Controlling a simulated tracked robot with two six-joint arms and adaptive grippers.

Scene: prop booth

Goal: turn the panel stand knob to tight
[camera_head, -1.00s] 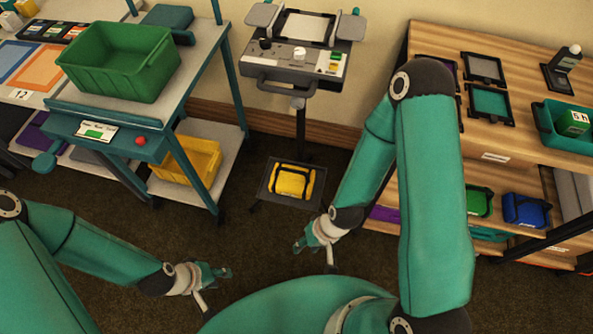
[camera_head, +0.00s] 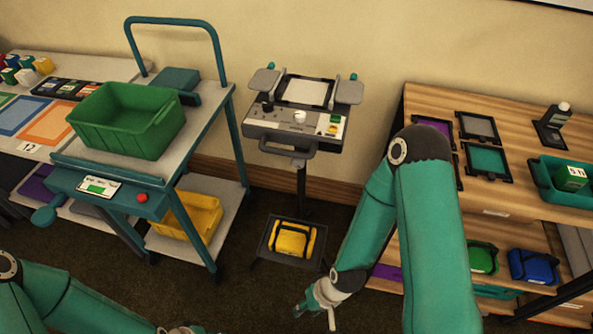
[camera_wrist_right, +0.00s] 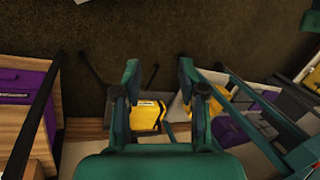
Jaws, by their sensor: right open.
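The panel stand (camera_head: 296,122) stands against the back wall in the head view, on a single post. Its sloped grey panel carries a black knob (camera_head: 267,107) at the left and a white knob (camera_head: 300,116) in the middle. Which way either knob is set is too small to tell. My right gripper (camera_head: 316,306) is low in front of the stand, well below and apart from the panel. In the right wrist view its two fingers (camera_wrist_right: 160,95) are spread with nothing between them. My left gripper (camera_head: 182,330) is at the bottom edge, mostly cut off.
A teal cart (camera_head: 110,183) with a green bin (camera_head: 127,118) stands left of the panel stand. A wooden shelf (camera_head: 500,200) with trays stands at the right. A yellow case (camera_head: 293,239) lies on the stand's low shelf. The floor in front is clear.

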